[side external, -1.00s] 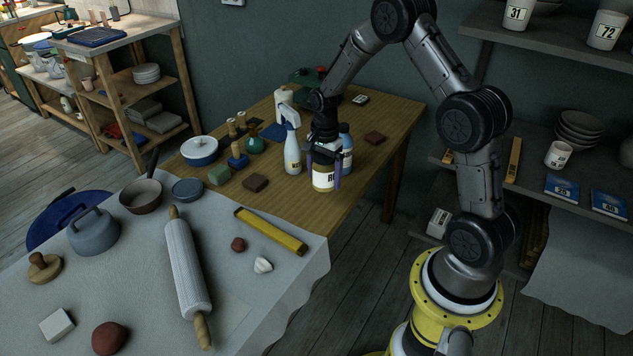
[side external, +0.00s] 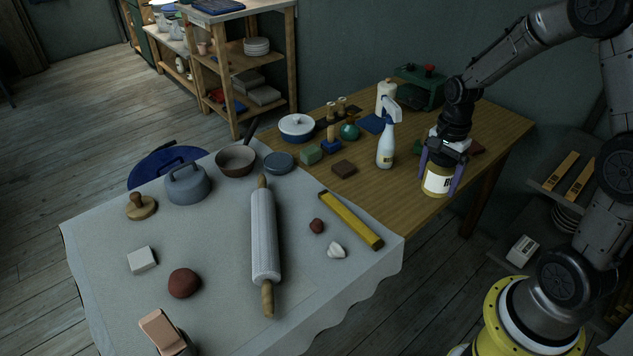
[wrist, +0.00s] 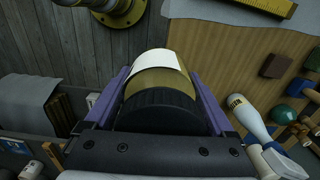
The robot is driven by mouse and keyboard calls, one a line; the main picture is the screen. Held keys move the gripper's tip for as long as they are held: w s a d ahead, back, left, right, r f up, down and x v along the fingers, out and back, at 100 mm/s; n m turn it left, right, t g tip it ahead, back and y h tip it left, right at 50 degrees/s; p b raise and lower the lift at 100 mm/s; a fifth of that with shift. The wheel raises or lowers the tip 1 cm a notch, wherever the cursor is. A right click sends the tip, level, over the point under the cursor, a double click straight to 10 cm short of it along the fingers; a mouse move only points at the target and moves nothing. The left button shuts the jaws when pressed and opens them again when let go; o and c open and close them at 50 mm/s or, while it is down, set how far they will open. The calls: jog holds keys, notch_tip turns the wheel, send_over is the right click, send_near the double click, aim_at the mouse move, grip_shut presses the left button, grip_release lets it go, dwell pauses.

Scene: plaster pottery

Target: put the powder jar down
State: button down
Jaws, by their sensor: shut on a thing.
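The powder jar (side external: 436,184) has a yellowish body and a white label. My gripper (side external: 439,181) is shut on it, one purple finger on each side. The jar is upright by the front edge of the wooden table (side external: 420,205); I cannot tell whether its base touches the wood. The wrist view shows the jar (wrist: 158,82) between the fingers, with its black lid towards the camera. In that view the floor lies to its left and the table to its right.
A white spray bottle (side external: 386,148) stands left of the jar. A brown block (side external: 344,168) and a green block (side external: 311,154) lie farther left. A yellow bar (side external: 350,219) and a rolling pin (side external: 264,240) lie on the cloth-covered table (side external: 215,300). Bare wood lies between spray bottle and jar.

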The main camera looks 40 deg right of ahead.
jog(key=w+a+f+n, duration=0.1)
jog(key=w+a+n, duration=0.2)
jog(key=w+a, duration=0.5)
jog(key=w+a+n, duration=0.4)
jog(key=w+a, duration=0.1)
jog(key=w, duration=0.8)
jog(key=w+f, duration=0.2)
jog(key=w, duration=0.2)
jog(key=w+f, duration=0.3)
jog(key=w, duration=0.1)
jog(key=w+f, duration=0.3)
jog(key=w, duration=0.1)
jog(key=shift+d+f, duration=0.2)
jog(key=shift+w+f, duration=0.65)
jog(key=shift+f, duration=1.6)
jog(key=shift+f, duration=0.15)
